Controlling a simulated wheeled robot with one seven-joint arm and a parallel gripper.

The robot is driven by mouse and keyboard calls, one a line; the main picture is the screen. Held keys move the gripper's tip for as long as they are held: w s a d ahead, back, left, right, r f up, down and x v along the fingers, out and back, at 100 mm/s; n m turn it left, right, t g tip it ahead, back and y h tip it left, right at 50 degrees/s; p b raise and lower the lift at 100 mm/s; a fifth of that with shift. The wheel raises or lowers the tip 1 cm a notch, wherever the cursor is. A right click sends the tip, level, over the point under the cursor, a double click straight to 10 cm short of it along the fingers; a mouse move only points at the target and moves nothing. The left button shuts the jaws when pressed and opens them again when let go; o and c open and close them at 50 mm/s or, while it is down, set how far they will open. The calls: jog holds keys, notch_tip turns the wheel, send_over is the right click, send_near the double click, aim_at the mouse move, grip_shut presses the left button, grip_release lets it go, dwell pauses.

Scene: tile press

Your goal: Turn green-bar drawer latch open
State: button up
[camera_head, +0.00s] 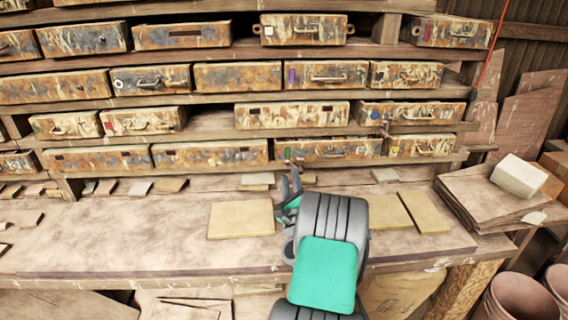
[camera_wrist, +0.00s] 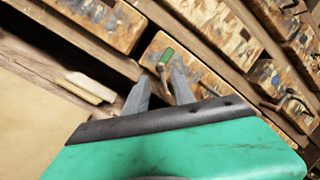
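The green-bar drawer (camera_head: 345,150) sits in the lowest row, its weathered front carrying a small upright green bar (camera_head: 287,155) at its left end. In the wrist view the bar (camera_wrist: 168,55) lies just beyond my gripper (camera_wrist: 160,78). A small brownish latch (camera_wrist: 160,68) shows next to the bar, in line with the gap between my two grey fingers. The fingers stand apart, and I cannot tell whether they touch the latch. In the head view my gripper (camera_head: 291,182) is in front of and below the drawer's left end, partly hidden by my wrist.
Shelves with several similar drawers rise behind the workbench (camera_head: 150,235). A neighbouring drawer (camera_head: 210,154) sits to the left. A drawer with a blue mark (camera_head: 412,112) is above right. Flat tan tiles (camera_head: 241,219) lie on the bench. A stack of boards (camera_head: 485,200) lies at the right.

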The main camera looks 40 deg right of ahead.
jog(key=p+x, duration=0.2)
jog(key=x, duration=0.3)
jog(key=shift+d+r+p, duration=0.1)
jog(key=shift+p, duration=0.25)
jog(key=shift+c, duration=0.2)
grip_shut()
